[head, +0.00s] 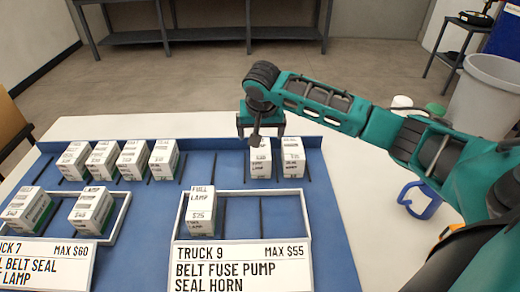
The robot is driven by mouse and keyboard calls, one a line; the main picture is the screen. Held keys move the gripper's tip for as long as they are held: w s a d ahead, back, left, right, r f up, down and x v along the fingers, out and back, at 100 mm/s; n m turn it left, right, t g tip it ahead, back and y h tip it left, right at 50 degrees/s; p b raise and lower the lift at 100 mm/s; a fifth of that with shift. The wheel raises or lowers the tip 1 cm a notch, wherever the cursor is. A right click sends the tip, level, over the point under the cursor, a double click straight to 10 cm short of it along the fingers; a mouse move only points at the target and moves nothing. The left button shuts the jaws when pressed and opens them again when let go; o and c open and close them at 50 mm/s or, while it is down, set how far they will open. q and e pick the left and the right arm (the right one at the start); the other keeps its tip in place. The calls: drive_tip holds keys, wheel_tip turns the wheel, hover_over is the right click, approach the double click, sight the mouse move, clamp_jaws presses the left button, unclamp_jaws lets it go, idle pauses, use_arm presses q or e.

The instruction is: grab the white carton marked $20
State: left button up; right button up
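White cartons with black print stand on a blue board. Two stand at the back right: one (260,158) below my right gripper, and another (293,158) just right of it. Their prices are too small to read surely, so I cannot tell which carton is marked $20. My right gripper (261,131) points down over the left one of this pair, its fingers spread apart and nothing seen between them. Whether the fingertips reach beside the carton's top is unclear. My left gripper is not in view.
Several cartons (103,158) stand at the back left, split by dark dividers. The Truck 7 tray (122,215) holds two cartons; the Truck 9 tray (283,193) holds one marked $25 (201,212). A blue ring-shaped object (428,208) and grey bin (487,95) are at right.

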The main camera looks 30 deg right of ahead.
sight(261, 150)
drive_tip(key=b+x, duration=0.1)
drive_tip(key=x, duration=0.6)
drive_tip(key=shift+f, duration=0.15)
drive_tip(key=b+x, duration=0.1)
drive_tip(key=x, duration=0.4)
drive_tip(key=shift+s+a+f, duration=0.1)
drive_tip(key=shift+s+f, duration=0.05)
drive_tip(key=shift+f, duration=0.1)
drive_tip(key=shift+f, duration=0.25)
drive_tip(key=shift+c, duration=0.4)
drive_tip(key=c, duration=1.1)
drive_tip(key=shift+c, duration=0.4)
drive_tip(key=shift+r, duration=0.1)
